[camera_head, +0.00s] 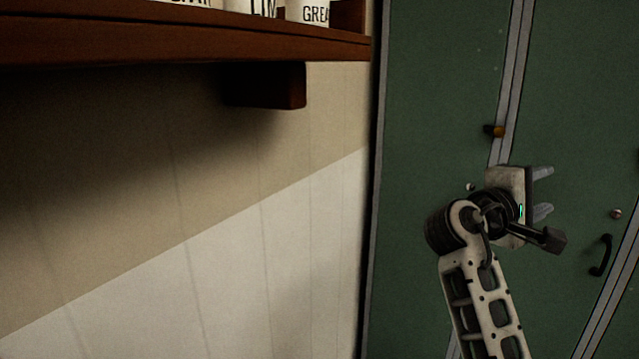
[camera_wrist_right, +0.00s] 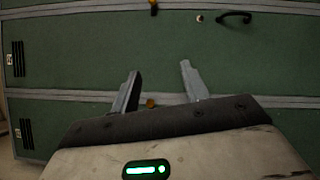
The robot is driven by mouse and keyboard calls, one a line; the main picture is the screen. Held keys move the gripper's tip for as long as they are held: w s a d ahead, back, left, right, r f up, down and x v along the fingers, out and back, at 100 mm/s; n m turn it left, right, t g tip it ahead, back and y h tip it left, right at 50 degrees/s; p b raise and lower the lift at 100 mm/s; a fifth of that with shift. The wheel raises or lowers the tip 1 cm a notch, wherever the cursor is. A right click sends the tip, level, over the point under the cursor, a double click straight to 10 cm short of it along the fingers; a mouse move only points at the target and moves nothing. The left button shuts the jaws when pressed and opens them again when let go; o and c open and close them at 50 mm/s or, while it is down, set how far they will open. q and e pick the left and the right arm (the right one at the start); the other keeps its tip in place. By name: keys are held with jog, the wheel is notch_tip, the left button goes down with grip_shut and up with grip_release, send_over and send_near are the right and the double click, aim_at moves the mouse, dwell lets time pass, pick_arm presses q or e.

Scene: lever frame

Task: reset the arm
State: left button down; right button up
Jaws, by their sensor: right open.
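My right gripper (camera_head: 543,193) is raised in front of a green metal cabinet (camera_head: 430,90), right of the middle in the head view. Its two grey fingers are apart with nothing between them. In the right wrist view the open fingers (camera_wrist_right: 160,88) point toward the green cabinet doors (camera_wrist_right: 100,50). No lever frame shows in either view. My left gripper is not in view.
A dark wooden shelf (camera_head: 180,42) with white labelled containers (camera_head: 306,12) is at the upper left. A black handle (camera_head: 601,256) and a small orange knob (camera_head: 497,131) sit on the cabinet. The pale wall (camera_head: 270,250) is bare.

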jog(key=s+d+f+g+h, duration=0.1)
jog(key=s+d+g+h, duration=0.3)
jog(key=d, duration=1)
jog(key=s+d+g+h, duration=0.25)
jog(key=s+d, duration=0.25)
jog(key=d, duration=0.9)
jog(key=w+a+f+t+y, duration=0.3)
jog(key=w+f+t+y, duration=0.6)
jog(key=w, duration=0.2)
jog(key=w+a+m+t+y, duration=0.5)
jog(key=w+a+t+y, duration=0.1)
jog(key=a+y, duration=0.25)
jog(key=s+a+f+n+g+y, duration=0.1)
jog(key=s+a+f+y, duration=0.15)
jog(key=a+f, duration=0.5)
jog(key=s+a+f+n+g+y, duration=0.1)
jog(key=s+a+f+y, duration=0.15)
jog(key=a+f, duration=0.5)
jog(key=s+a+f+g+y, duration=0.3)
jog(key=s+a+f, duration=1.05)
jog(key=s, duration=0.25)
jog(key=s+a+m, duration=0.1)
jog(key=s+a, duration=0.3)
jog(key=s, duration=0.2)
jog(key=s+a+m+y, duration=0.1)
jog(key=s+a, duration=0.3)
jog(key=s, duration=0.2)
jog(key=shift+s+m+g, duration=0.3)
jog(key=shift+g, duration=0.15)
jog(key=shift+a, duration=0.1)
